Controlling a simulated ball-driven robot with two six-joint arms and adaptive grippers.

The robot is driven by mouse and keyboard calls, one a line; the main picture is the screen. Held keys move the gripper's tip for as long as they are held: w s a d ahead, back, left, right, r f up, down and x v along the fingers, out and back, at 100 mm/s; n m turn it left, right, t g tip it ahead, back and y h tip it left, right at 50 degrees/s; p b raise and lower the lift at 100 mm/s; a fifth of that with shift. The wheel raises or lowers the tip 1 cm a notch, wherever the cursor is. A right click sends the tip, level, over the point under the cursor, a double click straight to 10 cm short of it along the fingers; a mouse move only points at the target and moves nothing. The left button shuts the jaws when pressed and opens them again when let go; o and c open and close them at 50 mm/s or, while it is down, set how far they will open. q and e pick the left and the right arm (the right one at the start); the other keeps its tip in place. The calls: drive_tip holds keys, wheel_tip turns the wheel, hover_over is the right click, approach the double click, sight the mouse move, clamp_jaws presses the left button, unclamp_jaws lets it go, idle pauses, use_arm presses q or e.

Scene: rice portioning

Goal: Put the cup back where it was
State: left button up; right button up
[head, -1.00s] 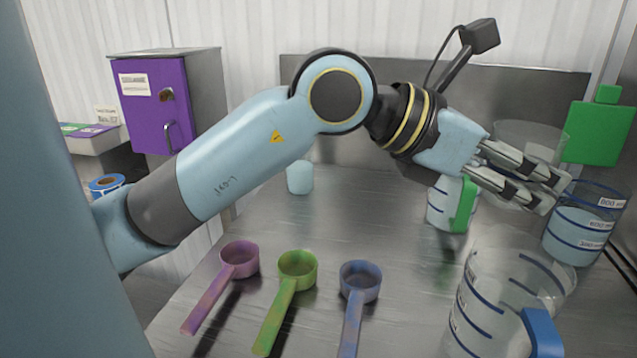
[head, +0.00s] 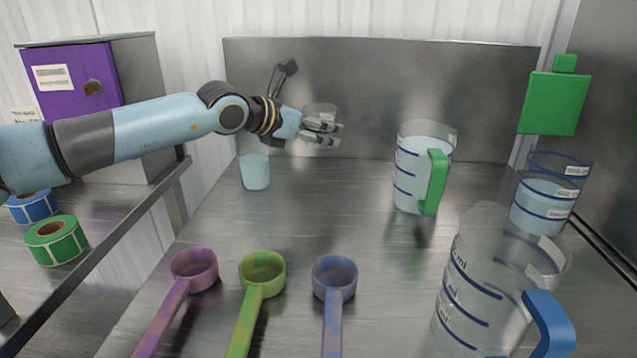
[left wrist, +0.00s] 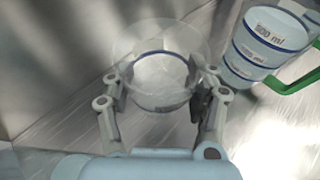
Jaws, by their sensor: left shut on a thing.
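My left gripper (head: 325,130) is shut on a clear cup (head: 319,109) and holds it up over the back of the steel table. In the left wrist view the cup (left wrist: 160,95) sits between the two fingers of the gripper (left wrist: 155,78); it has a dark blue line and looks pale inside. In the head view the fingers hide much of the cup's lower part. My right gripper is not in view.
A green-handled measuring jug (head: 408,180) stands right of the cup, a blue-handled jug (head: 470,300) in front. A marked beaker (head: 543,205) is at the right, a pale tumbler (head: 255,170) at the left. Purple (head: 194,268), green (head: 262,272) and blue (head: 334,276) scoops lie in front. The table's middle is clear.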

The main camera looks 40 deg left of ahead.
use_arm(q)
drive_tip(key=b, duration=0.2)
hover_over(319, 188)
wheel_tip(319, 188, down, 5)
drive_tip(key=shift+a+f, duration=0.1)
drive_tip(key=shift+f, duration=0.05)
drive_tip(key=shift+f+b, duration=0.6)
drive_tip(key=shift+f, duration=1.65)
drive_tip(key=shift+f, duration=0.15)
drive_tip(key=o, duration=1.3)
